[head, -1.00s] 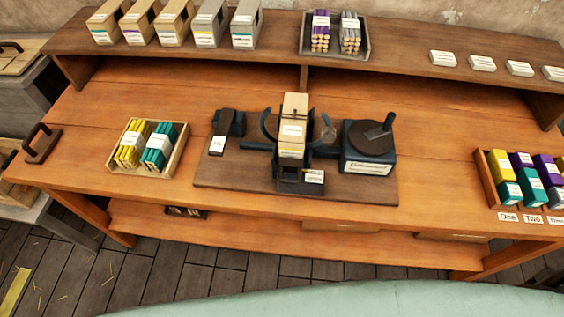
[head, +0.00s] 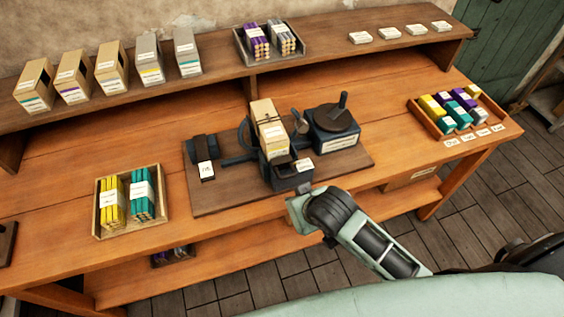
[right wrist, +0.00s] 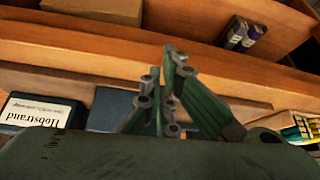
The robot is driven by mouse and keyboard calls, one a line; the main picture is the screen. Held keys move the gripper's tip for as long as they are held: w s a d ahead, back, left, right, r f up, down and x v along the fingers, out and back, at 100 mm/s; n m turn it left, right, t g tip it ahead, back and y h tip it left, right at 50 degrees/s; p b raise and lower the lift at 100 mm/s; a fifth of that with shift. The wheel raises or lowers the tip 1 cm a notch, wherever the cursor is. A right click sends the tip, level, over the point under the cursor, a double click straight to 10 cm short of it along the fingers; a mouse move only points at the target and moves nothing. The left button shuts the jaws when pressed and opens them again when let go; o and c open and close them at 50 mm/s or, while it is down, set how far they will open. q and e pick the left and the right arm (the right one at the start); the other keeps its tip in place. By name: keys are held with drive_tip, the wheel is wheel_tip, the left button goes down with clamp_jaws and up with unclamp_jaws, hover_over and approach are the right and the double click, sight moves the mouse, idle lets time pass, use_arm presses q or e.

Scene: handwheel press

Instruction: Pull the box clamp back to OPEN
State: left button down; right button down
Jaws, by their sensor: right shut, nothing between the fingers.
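The press stands on a dark board in the middle of the bench, with a tan box (head: 268,125) upright in it. The dark box clamp (head: 288,178) is at the front of the box, with a small white label (head: 304,165) beside it. I cannot tell its exact setting. My right arm reaches in from the lower right, its wrist close to the clamp's front right. My right gripper (right wrist: 175,62) shows in the right wrist view with its green fingers together and empty. The fingers are hidden in the head view. My left gripper is not in view.
The handwheel block (head: 338,125) stands right of the press, a small dark stand (head: 203,150) left. A tray (head: 98,234) of yellow and teal bundles is at the left, another tray (head: 424,119) at the right. A raised shelf (head: 220,82) runs behind.

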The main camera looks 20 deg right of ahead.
drive_tip(key=t, duration=0.1)
approach(283, 159)
drive_tip(key=f, duration=0.2)
drive_tip(key=s+a+f, duration=0.1)
drive_tip(key=s+f, duration=0.1)
drive_tip(key=f, duration=0.1)
drive_tip(key=shift+s+a+f, duration=0.2)
drive_tip(key=shift+a+f, duration=0.05)
drive_tip(key=shift+f, duration=0.05)
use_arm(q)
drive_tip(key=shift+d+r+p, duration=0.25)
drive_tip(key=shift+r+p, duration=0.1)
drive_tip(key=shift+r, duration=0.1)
use_arm(e)
wheel_tip(283, 159, up, 8)
drive_tip(key=s+d+m+t, duration=0.1)
drive_tip(key=shift+f, duration=0.2)
drive_tip(key=shift+d, duration=0.1)
